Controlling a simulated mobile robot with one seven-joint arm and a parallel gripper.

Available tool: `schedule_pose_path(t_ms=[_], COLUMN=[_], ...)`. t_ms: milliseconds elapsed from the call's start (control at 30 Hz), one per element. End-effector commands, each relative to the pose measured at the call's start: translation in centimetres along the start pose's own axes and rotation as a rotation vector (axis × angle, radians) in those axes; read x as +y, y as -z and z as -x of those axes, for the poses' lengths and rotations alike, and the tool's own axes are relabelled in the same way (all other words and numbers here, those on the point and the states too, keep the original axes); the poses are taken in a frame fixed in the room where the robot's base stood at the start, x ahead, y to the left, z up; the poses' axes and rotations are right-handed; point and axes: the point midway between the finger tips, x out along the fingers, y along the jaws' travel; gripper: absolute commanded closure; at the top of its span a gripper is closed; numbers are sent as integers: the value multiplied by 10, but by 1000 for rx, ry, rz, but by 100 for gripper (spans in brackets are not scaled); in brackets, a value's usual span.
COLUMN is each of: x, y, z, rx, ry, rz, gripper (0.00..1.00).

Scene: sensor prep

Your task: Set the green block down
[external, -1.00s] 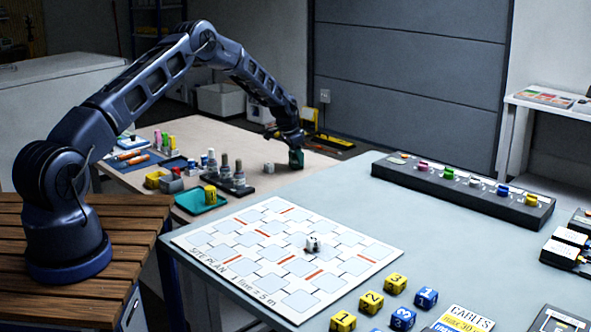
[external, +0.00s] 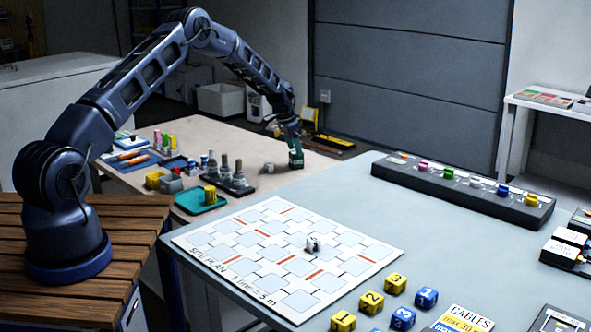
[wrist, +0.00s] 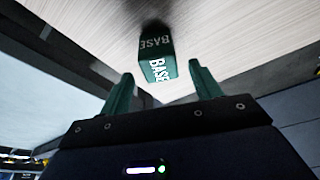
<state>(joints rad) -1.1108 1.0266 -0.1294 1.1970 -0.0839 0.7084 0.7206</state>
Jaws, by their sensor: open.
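The dark green block (external: 296,160) stands on the beige table near its right edge in the external view. My gripper (wrist: 162,80) is open, with one green finger on each side below the block and a visible gap to each. In the external view my gripper (external: 293,139) is just above the block, pointing down. The block appears free of the fingers.
A small grey cube (external: 269,168) stands left of the block on the beige table (external: 265,190). Several bottles stand in a dark rack (external: 238,188) further left. A teal tray (external: 203,203) holds a yellow piece. The blue-grey table (external: 345,200) with the site plan is in front.

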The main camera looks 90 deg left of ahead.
Motion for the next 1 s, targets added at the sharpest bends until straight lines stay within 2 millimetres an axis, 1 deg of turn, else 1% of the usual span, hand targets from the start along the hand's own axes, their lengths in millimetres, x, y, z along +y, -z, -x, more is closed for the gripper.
schedule_pose_path(t_ms=[33, 100, 300, 500, 833, 933, 967, 1000], x=[0, 0, 0, 1, 3, 15, 22, 34], y=[1, 0, 0, 0, 1, 8, 12, 17], z=[12, 25, 56, 71, 75, 85, 91, 99], rx=[2, 2, 1, 0, 0, 1, 1, 1], ry=[2, 1, 1, 0, 0, 0, 1, 1], rz=[0, 0, 0, 0, -2, -10, -14, -21], gripper=[37, 37, 37, 37, 37, 37, 37, 37])
